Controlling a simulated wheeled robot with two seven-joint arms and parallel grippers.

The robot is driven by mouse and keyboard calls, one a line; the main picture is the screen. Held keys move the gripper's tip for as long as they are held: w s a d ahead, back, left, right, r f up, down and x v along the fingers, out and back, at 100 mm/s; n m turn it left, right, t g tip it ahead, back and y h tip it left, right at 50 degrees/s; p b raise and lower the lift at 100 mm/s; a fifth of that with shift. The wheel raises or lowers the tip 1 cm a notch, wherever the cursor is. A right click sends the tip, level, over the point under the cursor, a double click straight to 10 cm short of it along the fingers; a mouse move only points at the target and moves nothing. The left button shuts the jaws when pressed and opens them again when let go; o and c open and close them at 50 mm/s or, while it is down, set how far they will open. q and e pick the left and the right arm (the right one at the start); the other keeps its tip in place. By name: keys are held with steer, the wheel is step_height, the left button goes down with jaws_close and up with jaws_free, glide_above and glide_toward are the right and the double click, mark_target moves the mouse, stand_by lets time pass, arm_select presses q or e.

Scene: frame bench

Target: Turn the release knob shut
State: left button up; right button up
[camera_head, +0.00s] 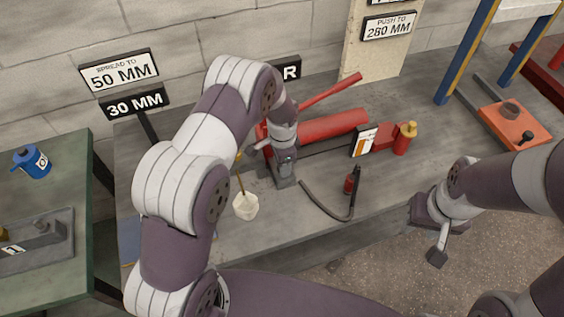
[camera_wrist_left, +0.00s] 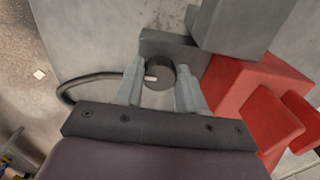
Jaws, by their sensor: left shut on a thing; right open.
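The release knob (camera_wrist_left: 160,76) is a dark round knob with a small white mark, seen in the left wrist view on a grey block beside red parts. My left gripper (camera_wrist_left: 158,88) has one finger on each side of it and is shut on it. In the head view my left gripper (camera_head: 285,170) reaches down at the near end of the red pump (camera_head: 335,125), and hides the knob. My right gripper (camera_head: 432,232) is open and empty, off the bench's front edge at the right.
A black hose (camera_head: 328,211) curves over the bench (camera_head: 290,225) front. A white pot (camera_head: 245,206) with a stick stands left of my left gripper. A red cylinder with a yellow top (camera_head: 404,139) stands to the right. A green table (camera_head: 85,270) with a blue can (camera_head: 31,163) is at left.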

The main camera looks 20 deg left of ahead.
arm_select(q)
steer(key=shift+w+r, duration=0.1)
steer(key=o, duration=1.1)
steer(key=shift+c, duration=0.2)
step_height(320, 180, up, 13)
steer(key=shift+b, duration=0.4)
steer(key=shift+f, duration=0.2)
